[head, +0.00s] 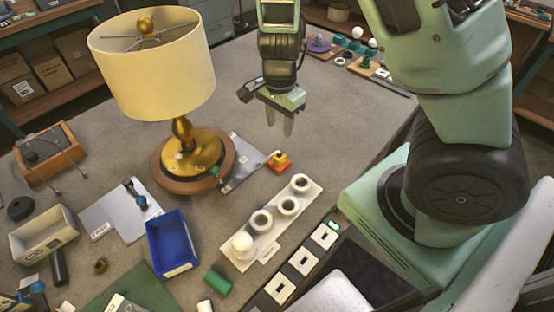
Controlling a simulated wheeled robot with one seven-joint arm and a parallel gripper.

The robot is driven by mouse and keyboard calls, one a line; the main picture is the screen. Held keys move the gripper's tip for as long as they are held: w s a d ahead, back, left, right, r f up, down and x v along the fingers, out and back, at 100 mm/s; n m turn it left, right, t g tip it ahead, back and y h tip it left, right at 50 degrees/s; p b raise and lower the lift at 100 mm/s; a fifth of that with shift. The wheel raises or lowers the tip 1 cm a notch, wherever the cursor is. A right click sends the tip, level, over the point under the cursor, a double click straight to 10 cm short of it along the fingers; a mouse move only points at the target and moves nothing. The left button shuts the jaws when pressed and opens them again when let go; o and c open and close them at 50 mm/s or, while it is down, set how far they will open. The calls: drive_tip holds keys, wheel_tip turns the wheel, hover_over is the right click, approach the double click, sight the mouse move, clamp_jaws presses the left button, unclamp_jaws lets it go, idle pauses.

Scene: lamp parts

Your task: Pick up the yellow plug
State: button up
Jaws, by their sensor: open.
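The yellow plug (279,156) appears as a small yellow piece on an orange-red block (280,167), on the grey table to the right of the lamp's base. It is too small to make out its exact shape. My gripper (279,125) points down, with its two fingers apart and nothing between them. In the picture it is just above the plug and apart from it; how far off in depth I cannot tell.
A brass lamp (181,130) with a cream shade stands left of the plug. A pale board (272,222) with white rings and a white ball lies in front. A blue bin (172,243) is at front left. The table behind the plug is clear.

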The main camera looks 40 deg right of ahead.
sight(279, 153)
wheel_tip(279, 153, down, 12)
drive_tip(key=b, duration=0.3)
drive_tip(key=shift+w+d+f, duration=0.1)
drive_tip(key=shift+f, duration=0.1)
drive_tip(key=shift+r, duration=0.1)
clamp_jaws()
